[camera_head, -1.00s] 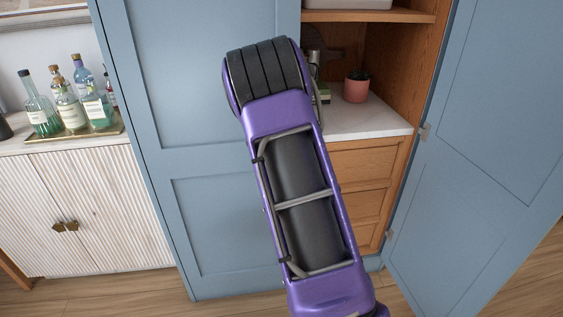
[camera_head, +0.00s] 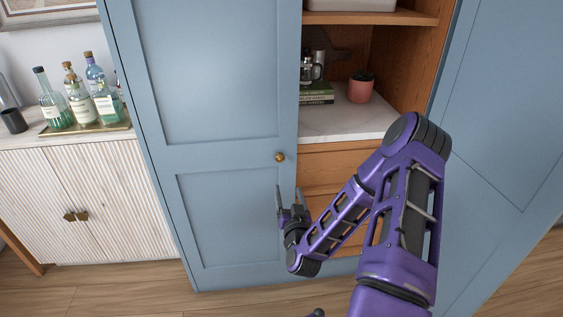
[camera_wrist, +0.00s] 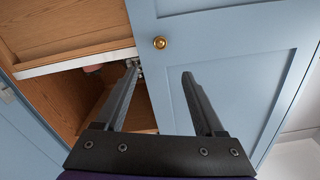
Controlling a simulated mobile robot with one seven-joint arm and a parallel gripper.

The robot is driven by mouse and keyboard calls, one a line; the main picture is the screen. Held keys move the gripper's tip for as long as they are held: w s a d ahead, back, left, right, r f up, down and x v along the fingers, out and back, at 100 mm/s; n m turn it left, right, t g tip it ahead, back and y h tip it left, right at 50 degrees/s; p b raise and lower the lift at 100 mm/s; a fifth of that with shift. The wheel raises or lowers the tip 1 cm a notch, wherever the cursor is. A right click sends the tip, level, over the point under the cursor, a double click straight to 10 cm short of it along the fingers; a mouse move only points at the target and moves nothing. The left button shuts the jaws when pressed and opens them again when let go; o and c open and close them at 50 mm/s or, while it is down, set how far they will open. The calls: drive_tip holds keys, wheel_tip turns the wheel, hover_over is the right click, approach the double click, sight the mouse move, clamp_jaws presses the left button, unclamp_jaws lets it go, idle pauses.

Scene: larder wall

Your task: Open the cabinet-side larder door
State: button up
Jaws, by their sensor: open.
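The cabinet-side larder door (camera_head: 215,75) is the blue panelled left door, beside the white ribbed cabinet, and looks shut. Its round brass knob (camera_head: 280,157) sits near its right edge. My gripper (camera_head: 290,192) is open and empty, below the knob by the door's right edge. In the wrist view the knob (camera_wrist: 160,42) lies ahead of and between the fingertips of my gripper (camera_wrist: 160,72), apart from them. There the right finger overlaps the door (camera_wrist: 235,75) and the left finger overlaps the door's edge and the larder opening.
The other blue larder door (camera_head: 490,150) stands open at the right. The open half shows a marble counter (camera_head: 345,122), a pink plant pot (camera_head: 361,90) and wooden drawers (camera_head: 335,165). The white ribbed cabinet (camera_head: 75,195) at the left carries several bottles (camera_head: 80,95) on a tray.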

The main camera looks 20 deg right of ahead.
sight(281, 159)
drive_tip(key=x, duration=1.6)
clamp_jaws()
idle(0.8)
